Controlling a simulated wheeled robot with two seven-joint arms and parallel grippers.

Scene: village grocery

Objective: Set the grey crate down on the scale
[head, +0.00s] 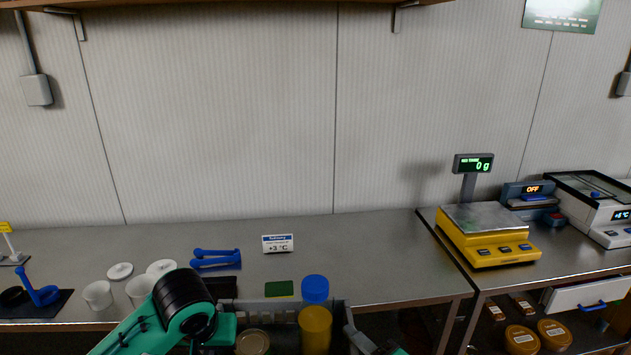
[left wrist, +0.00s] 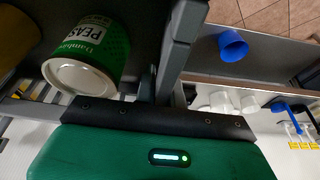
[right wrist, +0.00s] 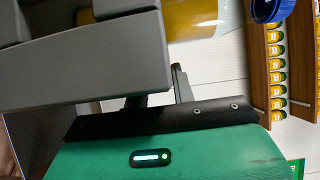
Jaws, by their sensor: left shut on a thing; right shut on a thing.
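The grey crate (head: 270,308) is at the bottom of the head view, in front of the counter, its lower part cut off. It holds a yellow bottle with a blue cap (head: 315,325) and a can (head: 252,342); the left wrist view shows a green peas can (left wrist: 90,55). My left gripper (head: 228,328) is shut on the crate's left side wall, which shows in the left wrist view (left wrist: 183,45). My right gripper (head: 352,338) is shut on the right side wall, seen in the right wrist view (right wrist: 90,65). The yellow scale (head: 485,222) stands right, its steel plate empty, its display (head: 474,163) reading 0 g.
The steel counter (head: 370,260) is clear between the price sign (head: 278,244) and the scale. White cups (head: 98,294) and blue tongs (head: 216,258) lie left. Jars sit below on a shelf.

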